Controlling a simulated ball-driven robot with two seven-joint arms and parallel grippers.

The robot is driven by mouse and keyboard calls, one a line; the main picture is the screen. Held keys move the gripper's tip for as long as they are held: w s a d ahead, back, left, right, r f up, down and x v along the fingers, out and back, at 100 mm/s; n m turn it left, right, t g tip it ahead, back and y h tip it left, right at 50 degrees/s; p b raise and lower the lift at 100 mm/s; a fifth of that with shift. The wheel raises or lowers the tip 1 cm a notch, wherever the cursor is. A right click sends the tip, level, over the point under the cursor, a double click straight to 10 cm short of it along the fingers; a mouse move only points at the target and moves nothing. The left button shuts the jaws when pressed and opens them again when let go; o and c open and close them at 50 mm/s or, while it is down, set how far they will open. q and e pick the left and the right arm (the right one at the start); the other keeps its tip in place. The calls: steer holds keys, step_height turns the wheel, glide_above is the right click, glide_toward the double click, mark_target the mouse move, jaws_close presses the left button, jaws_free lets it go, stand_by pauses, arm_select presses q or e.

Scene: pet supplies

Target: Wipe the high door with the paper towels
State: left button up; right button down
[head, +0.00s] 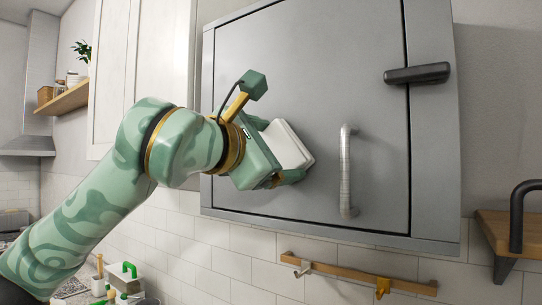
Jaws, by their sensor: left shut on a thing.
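The high door (320,85) is the grey front of a wall cabinet, and it looks closed. It has a vertical silver handle (347,172) low on its right part and a black latch-like piece (416,74) at its upper right edge. My left gripper (292,160) is in front of the door's lower left part, shut on a white folded pad, seemingly the paper towels (287,144). The pad is tilted and close to the door; I cannot tell whether it touches. The gripper's fingers are partly hidden. My right gripper is not in view.
A wooden rail with hooks (355,275) is on the tiled wall below the cabinet. A wooden shelf (505,232) with a black bracket is at the right. White cabinet doors (140,70) stand at the left. Several small items sit on the counter at lower left.

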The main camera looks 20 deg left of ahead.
arm_select(q)
steer(key=shift+w+a+r+p, duration=1)
steer(key=shift+w+a, duration=1)
steer(key=shift+a, duration=3.65)
steer(key=shift+s+d+f+b, duration=0.1)
steer(key=shift+s+d+b, duration=0.45)
steer(key=shift+d, duration=1.35)
steer(key=shift+s+d+r+b, duration=0.1)
steer(key=shift+s+d+b, duration=0.2)
steer(key=shift+s+d, duration=1.1)
steer(key=shift+s+d+f+b, duration=0.1)
steer(key=shift+d+b, duration=0.3)
steer(key=shift+d, duration=2.05)
steer(key=shift+w, duration=0.1)
steer(key=w+a, duration=0.4)
steer(key=a, duration=0.7)
steer(key=shift+a, duration=0.3)
